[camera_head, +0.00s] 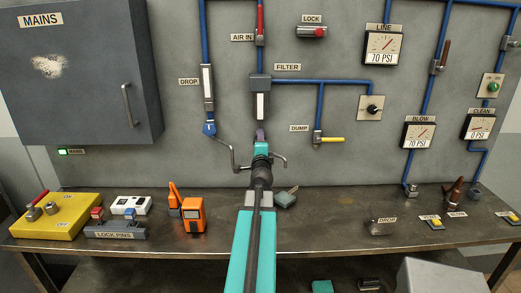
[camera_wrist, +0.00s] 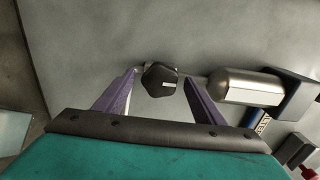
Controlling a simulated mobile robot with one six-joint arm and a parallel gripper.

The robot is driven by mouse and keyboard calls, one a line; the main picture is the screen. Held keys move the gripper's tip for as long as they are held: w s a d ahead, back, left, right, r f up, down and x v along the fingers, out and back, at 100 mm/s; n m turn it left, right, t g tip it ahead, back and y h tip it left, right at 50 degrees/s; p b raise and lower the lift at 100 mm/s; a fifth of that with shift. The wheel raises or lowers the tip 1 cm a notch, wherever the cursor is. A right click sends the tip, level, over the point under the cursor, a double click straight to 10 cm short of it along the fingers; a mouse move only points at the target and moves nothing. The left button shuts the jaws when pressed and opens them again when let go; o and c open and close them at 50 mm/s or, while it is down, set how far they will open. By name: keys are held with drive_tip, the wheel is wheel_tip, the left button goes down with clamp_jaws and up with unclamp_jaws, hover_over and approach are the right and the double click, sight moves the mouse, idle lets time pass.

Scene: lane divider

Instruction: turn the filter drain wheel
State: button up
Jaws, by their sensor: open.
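The filter drain wheel (camera_wrist: 160,82) is a small black lobed knob at the end of the silver filter bowl (camera_wrist: 252,87) in the wrist view. The filter also shows in the head view (camera_head: 261,104), above my gripper (camera_head: 261,136), whose arm hides the wheel there. In the wrist view my gripper's two purple fingers (camera_wrist: 160,76) are open, one on each side of the wheel. A gap shows between the left finger and the wheel. The right finger is close to it; I cannot tell whether they touch.
A bent grey pipe (camera_head: 236,160) runs left of my gripper. The dump valve (camera_head: 318,138) with a yellow handle is to the right.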

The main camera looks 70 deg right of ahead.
drive_tip(key=shift+a, duration=0.1)
drive_tip(key=b+v, duration=0.5)
drive_tip(key=shift+s+a+f+b, duration=0.1)
drive_tip(key=shift+a+f+b, duration=0.05)
drive_tip(key=shift+b, duration=0.2)
idle(0.4)
drive_tip(key=b, duration=0.6)
drive_tip(key=shift+a, duration=0.4)
drive_tip(key=b+v, duration=0.2)
drive_tip(key=b, duration=0.5)
drive_tip(key=shift+s+d, duration=0.1)
drive_tip(key=shift+s, duration=0.05)
drive_tip(key=b+v, duration=0.5)
drive_tip(key=b, duration=0.2)
drive_tip(key=shift+s, duration=0.1)
